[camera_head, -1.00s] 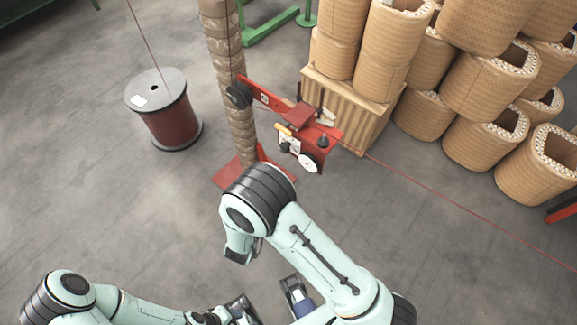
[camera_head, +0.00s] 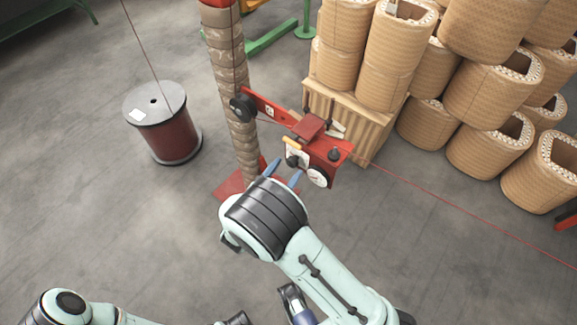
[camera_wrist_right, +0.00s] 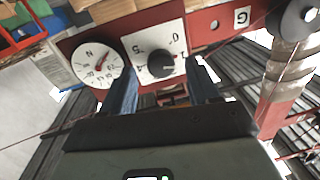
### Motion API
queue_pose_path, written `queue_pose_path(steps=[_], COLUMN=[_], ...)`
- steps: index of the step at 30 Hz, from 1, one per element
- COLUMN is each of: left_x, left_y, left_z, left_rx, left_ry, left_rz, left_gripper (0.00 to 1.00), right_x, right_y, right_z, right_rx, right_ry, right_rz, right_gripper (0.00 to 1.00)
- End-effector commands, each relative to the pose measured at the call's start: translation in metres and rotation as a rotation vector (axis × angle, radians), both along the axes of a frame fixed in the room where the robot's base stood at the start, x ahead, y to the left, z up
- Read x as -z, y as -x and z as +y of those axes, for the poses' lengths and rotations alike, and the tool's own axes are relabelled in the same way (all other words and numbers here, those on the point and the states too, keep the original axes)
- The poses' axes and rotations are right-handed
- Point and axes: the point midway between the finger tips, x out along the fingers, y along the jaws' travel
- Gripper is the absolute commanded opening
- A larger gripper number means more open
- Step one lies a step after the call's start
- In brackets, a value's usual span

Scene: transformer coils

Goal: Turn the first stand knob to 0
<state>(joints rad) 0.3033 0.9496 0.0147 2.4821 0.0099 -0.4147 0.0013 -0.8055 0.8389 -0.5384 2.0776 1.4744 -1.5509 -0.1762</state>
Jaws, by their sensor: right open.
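The stand's red head (camera_head: 327,152) sits on a wrapped post (camera_head: 232,90). A black knob (camera_head: 292,161) is on its white plate, and it shows larger in the right wrist view (camera_wrist_right: 160,64). There the plate's digits appear upside down, with the 0 at the upper right of the knob. A pale mark on the knob seems to point right. My right gripper (camera_head: 283,174) is open just in front of the plate. In the wrist view its blue fingers (camera_wrist_right: 163,92) stand below and either side of the knob, apparently not gripping it. My left arm shows at the lower left; its gripper is unclear.
A white dial with a red needle (camera_wrist_right: 97,65) is beside the knob plate. A red wire runs from the stand to the right. A wire spool (camera_head: 163,128) stands at left. Wooden crate (camera_head: 350,120) and stacked coils (camera_head: 490,90) are behind and right.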

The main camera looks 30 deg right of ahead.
Motion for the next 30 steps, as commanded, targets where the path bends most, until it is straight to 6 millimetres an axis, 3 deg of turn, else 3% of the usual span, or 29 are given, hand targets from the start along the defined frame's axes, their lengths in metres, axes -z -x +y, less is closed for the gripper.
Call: queue_pose_path(steps=[6, 15, 20, 21, 30], left_x=[0.001, 0.000, 0.001, 0.000, -0.005], left_y=[0.000, 0.000, 0.000, 0.000, 0.001], left_z=[0.000, 0.000, 0.000, 0.000, 0.000], left_rx=[0.000, -0.001, 0.000, 0.000, 0.001], left_ry=[0.000, -0.001, 0.000, 0.000, 0.001], left_rz=[-0.001, -0.002, -0.001, -0.001, 0.004], left_gripper=[0.43, 0.43, 0.43, 0.43, 0.43], right_x=[0.000, 0.000, 0.000, 0.000, -0.001], right_y=[-0.009, -0.010, -0.010, -0.010, -0.010], right_z=[-0.016, -0.018, -0.017, -0.017, -0.017], right_rx=[0.000, -0.001, -0.001, -0.001, -0.001], right_ry=[0.000, 0.000, 0.000, 0.000, 0.013], right_rz=[0.000, 0.000, 0.000, 0.000, 0.030], right_gripper=[0.61, 0.61, 0.08, 0.05, 0.05])
